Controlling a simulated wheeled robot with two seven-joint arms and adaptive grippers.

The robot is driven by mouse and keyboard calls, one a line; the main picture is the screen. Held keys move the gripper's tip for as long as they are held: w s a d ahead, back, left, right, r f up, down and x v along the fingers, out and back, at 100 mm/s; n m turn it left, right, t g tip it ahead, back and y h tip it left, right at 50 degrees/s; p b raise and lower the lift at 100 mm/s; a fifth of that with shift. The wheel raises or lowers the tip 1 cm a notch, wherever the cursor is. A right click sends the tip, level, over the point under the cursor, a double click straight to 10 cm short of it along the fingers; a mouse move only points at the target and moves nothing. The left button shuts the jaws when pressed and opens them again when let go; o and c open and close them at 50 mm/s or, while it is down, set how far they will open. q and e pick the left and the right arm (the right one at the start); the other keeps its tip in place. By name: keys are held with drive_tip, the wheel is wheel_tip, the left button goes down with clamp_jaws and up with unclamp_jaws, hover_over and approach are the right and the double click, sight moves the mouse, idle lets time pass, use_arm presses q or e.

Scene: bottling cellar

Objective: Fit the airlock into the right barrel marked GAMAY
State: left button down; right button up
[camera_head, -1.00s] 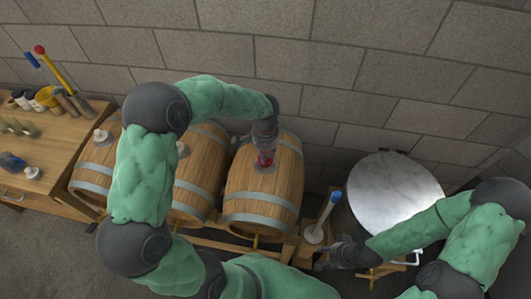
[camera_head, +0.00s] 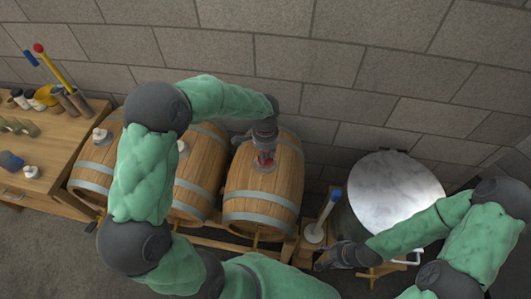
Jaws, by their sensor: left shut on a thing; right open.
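Three wooden barrels lie on a rack, and the right barrel (camera_head: 262,208) is the one under my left gripper. No lettering is readable on it from here. My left gripper (camera_head: 265,158) points down over the top of this barrel and is shut on the airlock (camera_head: 264,163), a small clear and red piece. The airlock is at the round bung area on the barrel top; I cannot tell whether it is seated. My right gripper (camera_head: 322,264) is open and empty, low in front of the rack's right end.
The middle barrel (camera_head: 200,172) and left barrel (camera_head: 93,168) carry white fittings on top. A wooden workbench (camera_head: 60,150) with jars and tools stands at left. A blue-tipped tool (camera_head: 334,196) stands in a white holder beside a round steel-topped vat (camera_head: 395,190) at right.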

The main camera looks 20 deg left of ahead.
use_arm(q)
drive_tip(key=shift+f, duration=0.15)
drive_tip(key=c, duration=0.8)
unclamp_jaws()
drive_tip(key=shift+c, duration=0.2)
drive_tip(key=o, duration=0.5)
drive_tip(key=shift+r+p, duration=2.8)
drive_tip(key=shift+r, duration=1.25)
